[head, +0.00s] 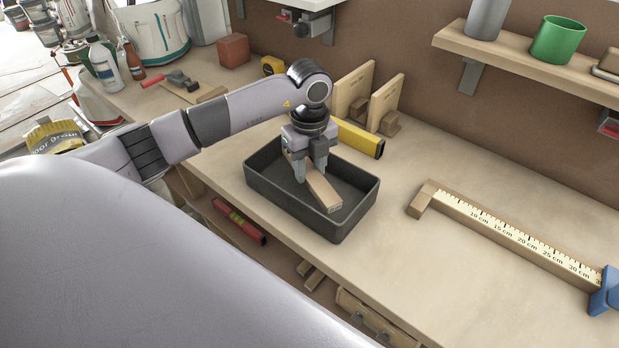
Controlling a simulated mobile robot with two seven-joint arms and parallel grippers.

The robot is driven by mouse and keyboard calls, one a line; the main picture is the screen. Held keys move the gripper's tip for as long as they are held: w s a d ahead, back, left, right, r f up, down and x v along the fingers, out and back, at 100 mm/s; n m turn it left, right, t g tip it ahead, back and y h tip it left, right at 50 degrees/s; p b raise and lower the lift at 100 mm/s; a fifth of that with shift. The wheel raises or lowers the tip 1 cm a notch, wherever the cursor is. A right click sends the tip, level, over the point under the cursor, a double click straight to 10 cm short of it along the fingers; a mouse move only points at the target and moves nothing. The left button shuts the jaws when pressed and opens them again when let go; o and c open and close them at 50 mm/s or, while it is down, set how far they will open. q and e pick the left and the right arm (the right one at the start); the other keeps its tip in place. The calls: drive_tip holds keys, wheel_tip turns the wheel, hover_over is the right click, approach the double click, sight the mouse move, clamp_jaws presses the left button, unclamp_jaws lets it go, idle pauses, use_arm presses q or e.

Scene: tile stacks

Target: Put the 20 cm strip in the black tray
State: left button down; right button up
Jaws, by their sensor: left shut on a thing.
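The black tray (355,217) stands on the workbench near its front edge. My left gripper (312,178) points down into the tray and is shut on a wooden strip (326,193). The strip lies lengthwise within the tray's walls, its near end towards the tray's front right. I cannot tell whether it touches the tray floor. Markings on its near end are too small to read. My right gripper is not in view.
A measuring rule (510,234) with a wooden stop and a blue end piece lies to the right. A yellow level (358,138) and two upright wooden pieces (384,100) stand behind the tray. The bench between tray and rule is clear.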

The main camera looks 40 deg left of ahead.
sight(309, 171)
use_arm(q)
drive_tip(key=shift+f, duration=1.95)
drive_tip(key=shift+f, duration=0.1)
drive_tip(key=c, duration=0.7)
unclamp_jaws()
wheel_tip(309, 171, up, 12)
drive_tip(key=shift+r+b, duration=0.15)
drive_tip(key=shift+b, duration=0.25)
